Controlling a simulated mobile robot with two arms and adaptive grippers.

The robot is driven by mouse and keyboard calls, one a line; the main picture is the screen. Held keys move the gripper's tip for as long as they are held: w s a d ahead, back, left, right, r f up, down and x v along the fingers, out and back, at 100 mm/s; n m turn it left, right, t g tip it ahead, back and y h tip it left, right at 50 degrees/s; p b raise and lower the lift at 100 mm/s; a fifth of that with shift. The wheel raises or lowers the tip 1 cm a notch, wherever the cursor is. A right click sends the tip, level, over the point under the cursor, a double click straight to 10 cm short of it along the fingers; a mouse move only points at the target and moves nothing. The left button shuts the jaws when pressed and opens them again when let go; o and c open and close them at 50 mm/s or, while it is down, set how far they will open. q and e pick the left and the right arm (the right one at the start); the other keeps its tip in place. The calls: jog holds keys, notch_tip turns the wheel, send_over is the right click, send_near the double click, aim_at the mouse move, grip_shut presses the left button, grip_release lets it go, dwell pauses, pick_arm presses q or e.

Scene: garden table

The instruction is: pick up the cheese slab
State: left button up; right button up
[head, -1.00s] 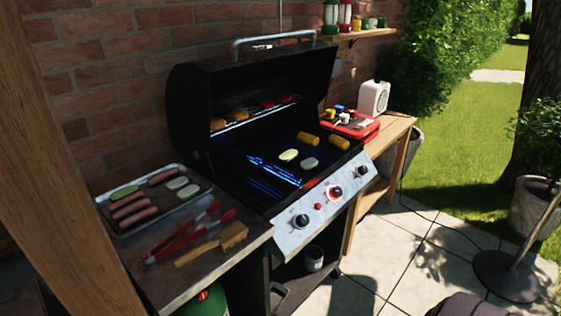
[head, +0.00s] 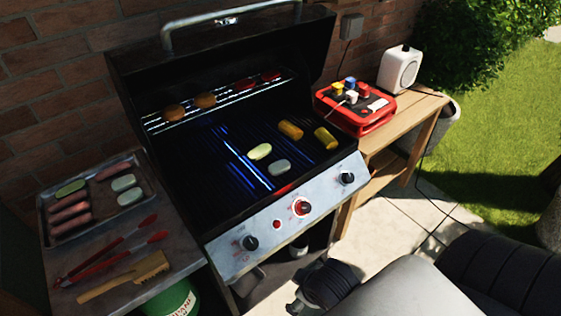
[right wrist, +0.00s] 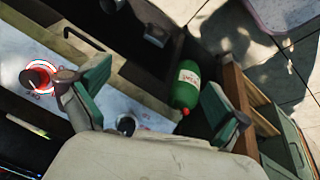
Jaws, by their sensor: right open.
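A pale, whitish slab (head: 279,167), which looks like cheese, lies on the grill grate (head: 215,190) in the head view. A yellow-green slice (head: 260,151) lies just behind it. Two more whitish slabs (head: 123,183) lie on the metal tray (head: 50,236) at the left. My right gripper (head: 312,292) is low in front of the grill, apart from all the food. In the right wrist view its two green-padded fingers (right wrist: 155,104) are spread with nothing between them. No cheese shows in that view. My left gripper is not in view.
The raised lid and warming rack (head: 222,100) stand behind the grate. Corn pieces (head: 290,130) lie right of the slab. The knobbed front panel (head: 290,212) edges the grill. Tongs (head: 110,248) and a brush (head: 125,277) lie on the left shelf.

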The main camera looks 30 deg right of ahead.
jog(key=w+d+r+n+t+h, duration=0.1)
jog(key=w+d+r+n+t, duration=0.25)
jog(key=d+n, duration=0.2)
jog(key=n+t+y, duration=0.1)
jog(key=n+t, duration=0.5)
jog(key=n, duration=2)
send_near(281, 167)
jog(key=w, duration=0.1)
jog(key=w+p, duration=0.1)
jog(key=w+d+f, duration=0.1)
jog(key=shift+w, duration=0.1)
jog(key=shift+a+p+x, duration=0.2)
jog(key=shift+p+x, duration=0.25)
jog(key=shift+x, duration=0.95)
jog(key=shift+a+p+x, duration=0.2)
jog(key=shift+p+x, duration=0.2)
jog(key=shift+x, duration=1)
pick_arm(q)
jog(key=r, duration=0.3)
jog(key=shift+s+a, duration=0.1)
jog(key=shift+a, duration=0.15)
pick_arm(e)
jog(key=shift+f, duration=0.1)
jog(key=shift+c, duration=0.2)
jog(key=c, duration=1.1)
